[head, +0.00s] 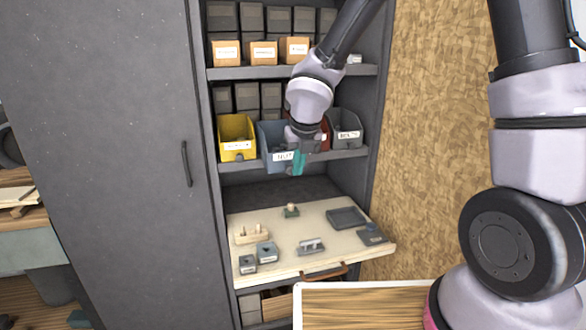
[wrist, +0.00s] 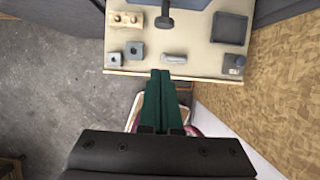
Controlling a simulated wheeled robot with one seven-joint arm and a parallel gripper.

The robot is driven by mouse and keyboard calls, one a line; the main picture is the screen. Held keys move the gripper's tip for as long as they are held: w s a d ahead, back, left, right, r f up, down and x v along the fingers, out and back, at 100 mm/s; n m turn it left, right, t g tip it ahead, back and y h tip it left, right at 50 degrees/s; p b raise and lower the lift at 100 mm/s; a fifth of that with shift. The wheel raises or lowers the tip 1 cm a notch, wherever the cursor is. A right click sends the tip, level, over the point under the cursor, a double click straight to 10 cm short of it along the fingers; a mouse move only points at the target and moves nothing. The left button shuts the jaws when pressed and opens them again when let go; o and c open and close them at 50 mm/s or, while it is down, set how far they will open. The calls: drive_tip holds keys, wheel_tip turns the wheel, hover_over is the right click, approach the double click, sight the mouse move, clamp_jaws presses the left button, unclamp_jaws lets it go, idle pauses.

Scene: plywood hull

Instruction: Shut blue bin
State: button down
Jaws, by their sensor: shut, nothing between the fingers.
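The blue bin (head: 268,137) stands on the middle shelf of the cabinet, between a yellow bin (head: 236,138) and a red bin (head: 325,134). It seems to stick out a little past the shelf edge, and my gripper hides part of it. My gripper (head: 299,162) hangs in front of the blue bin's right part, its green fingers pointing down. I cannot tell whether it touches the bin. In the wrist view the green fingers (wrist: 161,78) are together with nothing between them. The blue bin is not clearly seen in the wrist view.
A grey bin (head: 345,128) stands at the shelf's right. Below, a pulled-out board (head: 280,262) carries several small parts and a tray (head: 346,217). A dark cabinet door (head: 110,150) is at left, a chipboard wall (head: 432,150) at right. A wood-topped surface (head: 365,308) is in front.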

drive_tip(key=shift+w+a+f, duration=0.25)
drive_tip(key=shift+w+f, duration=0.25)
drive_tip(key=shift+w, duration=0.35)
drive_tip(key=shift+w+a+f, duration=0.25)
drive_tip(key=shift+w+f, duration=0.2)
drive_tip(key=shift+w, duration=0.35)
drive_tip(key=shift+w+a+f, duration=0.25)
drive_tip(key=shift+w+f, duration=0.25)
drive_tip(key=shift+w, duration=0.35)
